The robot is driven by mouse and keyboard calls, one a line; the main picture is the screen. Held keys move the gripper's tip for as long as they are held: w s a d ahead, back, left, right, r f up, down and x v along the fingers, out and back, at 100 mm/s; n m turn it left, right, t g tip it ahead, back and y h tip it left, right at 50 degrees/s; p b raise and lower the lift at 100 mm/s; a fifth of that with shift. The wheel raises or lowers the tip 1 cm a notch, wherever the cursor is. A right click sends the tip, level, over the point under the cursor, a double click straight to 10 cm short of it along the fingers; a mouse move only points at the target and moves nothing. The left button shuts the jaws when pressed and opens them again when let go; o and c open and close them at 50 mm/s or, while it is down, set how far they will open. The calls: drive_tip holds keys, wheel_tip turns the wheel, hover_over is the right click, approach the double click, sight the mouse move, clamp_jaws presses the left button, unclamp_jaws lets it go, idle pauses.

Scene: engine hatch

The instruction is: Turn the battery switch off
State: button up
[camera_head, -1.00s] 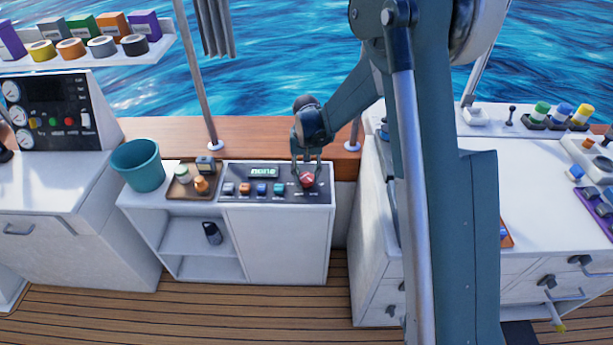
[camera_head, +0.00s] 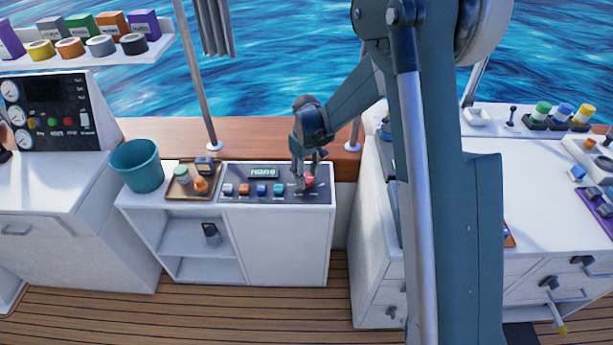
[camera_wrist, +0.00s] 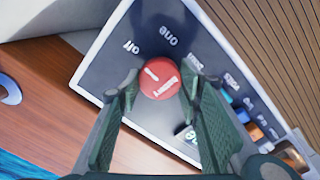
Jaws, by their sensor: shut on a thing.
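The battery switch is a round red knob (camera_wrist: 160,77) with white marks on top, set in a dark panel (camera_wrist: 116,67). The words "off" and "one" are legible on the panel beside it in the wrist view; other labels are partly hidden. In the head view the knob (camera_head: 309,180) sits at the panel's right end, partly covered. My gripper (camera_wrist: 159,90) is shut on the knob, one finger on each side; it also shows in the head view (camera_head: 304,180). Which label the knob points to I cannot tell.
Several coloured buttons (camera_head: 261,189) and a small display (camera_head: 263,172) share the panel. A brown tray (camera_head: 178,192) with small items and a teal bucket (camera_head: 137,166) stand to the left. A white counter (camera_head: 535,170) lies to the right, beyond a gap.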

sight(307, 178)
idle(0.4)
drive_tip(key=o, duration=0.9)
drive_tip(key=shift+r, duration=0.1)
drive_tip(key=shift+r, duration=5.9)
drive_tip(key=shift+r, duration=0.1)
